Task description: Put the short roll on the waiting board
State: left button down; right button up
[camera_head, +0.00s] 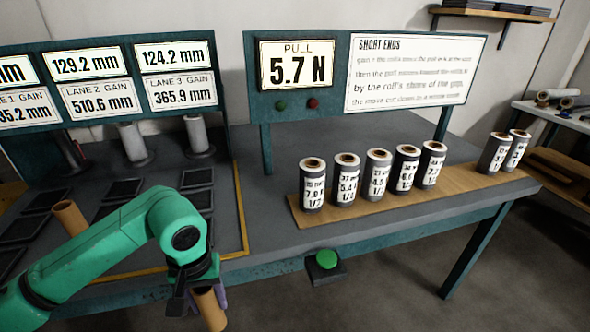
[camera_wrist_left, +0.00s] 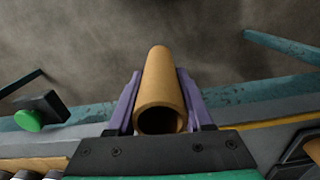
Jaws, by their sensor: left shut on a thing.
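My left gripper (camera_head: 207,297) is shut on a plain brown tube (camera_head: 210,312), in front of the table's front edge. In the left wrist view the tube (camera_wrist_left: 162,80) lies between the two purple fingers, its open end facing the camera. The wooden board (camera_head: 463,181) lies along the right part of the table. Several dark grey rolls with white labels stand upright on it: a group at its left, such as this roll (camera_head: 313,185), and two at its right end (camera_head: 494,153). I cannot tell which roll is the short one. My right gripper is not in view.
A green button (camera_head: 326,259) juts out below the table's front edge. Another brown tube (camera_head: 69,217) stands left of my arm, among dark trays. A display panel (camera_head: 297,65) reads 5.7 N. The board is bare between its two groups of rolls.

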aim_at(463, 176)
jog(key=i+l+z, duration=0.1)
jog(key=l+z, duration=0.25)
jog(key=i+l+z, duration=0.1)
jog(key=z, duration=0.25)
jog(key=i+l+z, duration=0.15)
jog(key=z, duration=0.2)
